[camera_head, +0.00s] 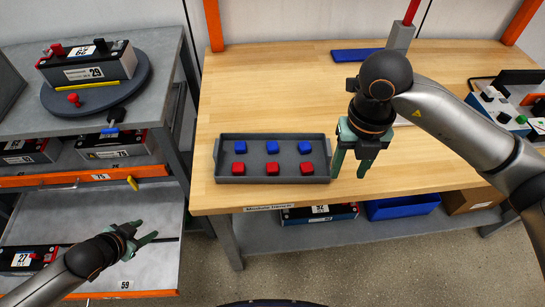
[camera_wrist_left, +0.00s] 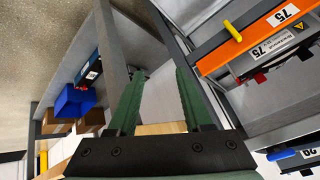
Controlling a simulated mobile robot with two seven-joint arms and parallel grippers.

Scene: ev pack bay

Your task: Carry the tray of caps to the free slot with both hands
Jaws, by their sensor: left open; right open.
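The grey tray of caps (camera_head: 225,170) lies flat on the wooden bench near its front left corner. It holds a back row of blue caps (camera_head: 272,148) and a front row of red caps (camera_head: 272,168). My right gripper (camera_head: 350,172) is open, pointing down just right of the tray's right end; whether a finger touches the tray cannot be told. My left gripper (camera_head: 150,238) is open and empty, low at the left in front of the shelf rack, well away from the tray. In the left wrist view its green fingers (camera_wrist_left: 155,100) are apart with nothing between them.
The wooden bench (camera_head: 420,165) has clear surface behind and right of the tray. A blue flat piece (camera_head: 355,55) lies at its back. A grey rack (camera_head: 165,65) with a battery module (camera_head: 88,65) on a turntable stands left, across a narrow gap.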

